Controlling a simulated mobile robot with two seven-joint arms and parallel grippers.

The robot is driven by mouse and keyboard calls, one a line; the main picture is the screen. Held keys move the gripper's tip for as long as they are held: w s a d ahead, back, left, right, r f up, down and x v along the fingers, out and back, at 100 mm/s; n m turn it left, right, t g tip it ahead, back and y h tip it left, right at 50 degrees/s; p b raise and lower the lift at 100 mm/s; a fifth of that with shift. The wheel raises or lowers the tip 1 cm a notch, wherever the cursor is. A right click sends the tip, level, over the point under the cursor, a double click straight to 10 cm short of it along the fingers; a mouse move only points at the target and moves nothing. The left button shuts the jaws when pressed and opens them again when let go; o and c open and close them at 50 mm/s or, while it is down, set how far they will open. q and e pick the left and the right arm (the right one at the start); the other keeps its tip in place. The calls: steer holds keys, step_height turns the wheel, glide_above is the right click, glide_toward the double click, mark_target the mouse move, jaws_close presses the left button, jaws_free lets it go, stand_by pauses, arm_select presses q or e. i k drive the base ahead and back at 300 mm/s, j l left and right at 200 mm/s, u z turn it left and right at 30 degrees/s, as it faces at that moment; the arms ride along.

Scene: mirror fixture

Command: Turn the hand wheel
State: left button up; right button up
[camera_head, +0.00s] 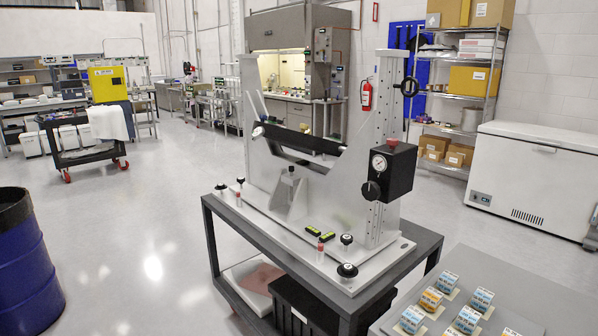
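The mirror fixture (257,162) is a light grey frame with tall uprights, standing on a cart. A black hand wheel (409,87) is mounted on the outer side of its right upright, near the top, seen at a steep angle. Below it, a black box (394,171) with a round white-faced gauge (379,163) and a black knob (371,190) is fixed to the same upright. A dark bar-like mirror part (297,139) spans between the uprights. Neither of my grippers is in view.
The dark grey cart (422,248) holds the fixture. A grey table (520,283) with several small boxes (411,319) is at the lower right. A blue drum (25,258) stands at the left, a white chest freezer (535,185) at the right. Open floor (130,235) lies left of the cart.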

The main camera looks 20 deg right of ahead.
mark_target(371, 191)
steer(key=i+z, duration=0.2)
steer(key=z, duration=1)
steer(key=i+j+z, duration=0.1)
steer(key=j+z, duration=0.15)
steer(key=i+j+z, duration=0.2)
steer(key=j+z, duration=0.25)
steer(key=j, duration=0.15)
steer(key=i+j+z, duration=0.2)
steer(key=j, duration=0.25)
steer(key=j+z, duration=0.15)
steer(key=j, duration=1.2)
steer(key=i+j+z, duration=0.15)
steer(key=j, duration=0.8)
